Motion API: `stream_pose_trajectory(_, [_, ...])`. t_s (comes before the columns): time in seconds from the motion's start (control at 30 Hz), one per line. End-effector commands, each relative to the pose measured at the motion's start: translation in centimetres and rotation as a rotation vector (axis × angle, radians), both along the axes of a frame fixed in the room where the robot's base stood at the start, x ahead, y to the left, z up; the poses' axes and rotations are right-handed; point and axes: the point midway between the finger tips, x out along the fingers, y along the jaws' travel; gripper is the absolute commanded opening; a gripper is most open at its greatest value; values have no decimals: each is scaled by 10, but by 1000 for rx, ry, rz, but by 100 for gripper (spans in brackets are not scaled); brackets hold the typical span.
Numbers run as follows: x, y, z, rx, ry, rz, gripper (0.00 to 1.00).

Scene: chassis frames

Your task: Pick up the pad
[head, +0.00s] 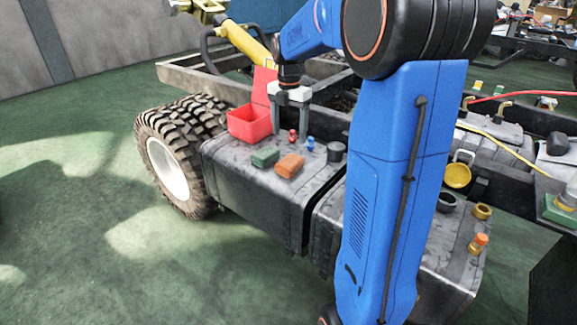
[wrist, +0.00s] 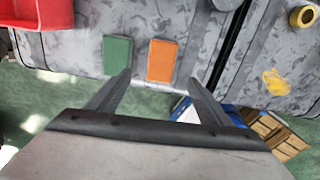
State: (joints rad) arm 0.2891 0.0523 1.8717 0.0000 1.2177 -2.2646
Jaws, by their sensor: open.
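Two flat, pad-like blocks lie side by side on the dark grey tank top. In the head view, the green one (head: 265,157) is on the left and the orange one (head: 289,165) on the right. The wrist view also shows the green block (wrist: 117,54) and the orange block (wrist: 162,61). I cannot tell which is called the pad. My gripper (head: 290,132) points down near the back of the tank, beyond both blocks. In the wrist view its fingers (wrist: 158,78) are spread apart with nothing held between them.
An open red box (head: 250,123) stands at the tank's back left. A small red piece (head: 292,136), a blue piece (head: 310,143) and a dark cylinder (head: 335,152) stand behind the blocks. The tank's front edge (head: 262,208) drops to green floor.

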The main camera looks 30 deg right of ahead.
Motion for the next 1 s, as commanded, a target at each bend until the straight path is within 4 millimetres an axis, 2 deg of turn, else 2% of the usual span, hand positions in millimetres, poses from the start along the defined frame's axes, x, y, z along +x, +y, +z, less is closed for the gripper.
stream_pose_trajectory(0.1, [-1,0,-23,1,4,0,73])
stream_pose_trajectory(0.3, [-1,0,-55,1,3,-1,73])
stream_pose_trajectory(0.67, [-1,0,-81,1,1,-1,73])
stream_pose_trajectory(0.9, [-3,-1,-114,1,3,-1,73])
stream_pose_trajectory(1.0, [-2,-1,-121,0,0,-1,73])
